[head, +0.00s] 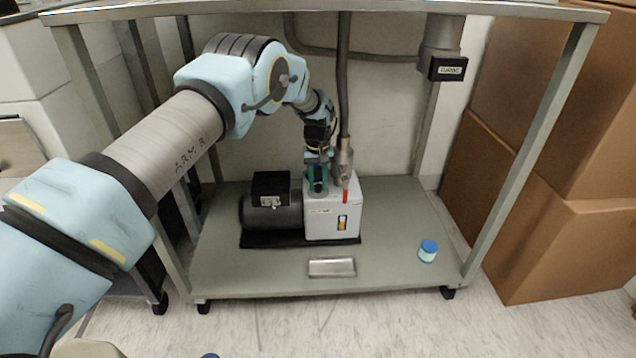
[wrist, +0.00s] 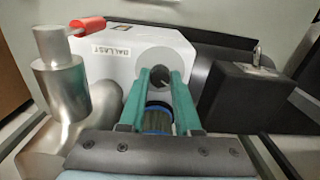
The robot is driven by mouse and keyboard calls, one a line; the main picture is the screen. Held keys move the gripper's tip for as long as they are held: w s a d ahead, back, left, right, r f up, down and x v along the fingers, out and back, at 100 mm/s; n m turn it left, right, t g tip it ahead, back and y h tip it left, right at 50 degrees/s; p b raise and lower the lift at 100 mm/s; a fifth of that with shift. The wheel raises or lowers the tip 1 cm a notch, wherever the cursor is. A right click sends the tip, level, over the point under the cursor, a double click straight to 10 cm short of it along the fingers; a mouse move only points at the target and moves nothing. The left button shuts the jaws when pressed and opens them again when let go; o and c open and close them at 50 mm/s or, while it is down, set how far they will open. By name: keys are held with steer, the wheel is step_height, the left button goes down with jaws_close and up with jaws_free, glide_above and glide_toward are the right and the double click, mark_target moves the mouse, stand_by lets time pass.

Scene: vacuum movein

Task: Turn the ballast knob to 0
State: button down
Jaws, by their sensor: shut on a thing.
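The vacuum pump's white housing (head: 332,222) stands on the lower shelf of the cart. In the wrist view, its top carries a BALLAST label (wrist: 118,51) beside a pale round dial (wrist: 160,58). The black ballast knob (wrist: 160,76) sits on that dial, with a light mark on it. The dial's numbers cannot be read. My gripper (wrist: 161,73) has its two green fingers on either side of the knob, shut on it. In the head view my gripper (head: 318,182) comes down onto the pump's top and hides the knob.
A metal pipe fitting (wrist: 62,75) with a red handle (wrist: 87,25) stands close left of my fingers in the wrist view. The black motor box (head: 271,187) is beside the housing. A metal tray (head: 332,267) and blue-lidded jar (head: 428,250) are on the shelf. Cardboard boxes (head: 560,235) stand right.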

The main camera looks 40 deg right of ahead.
steer(key=shift+n, duration=0.3)
steer(key=c, duration=0.6)
jaws_free()
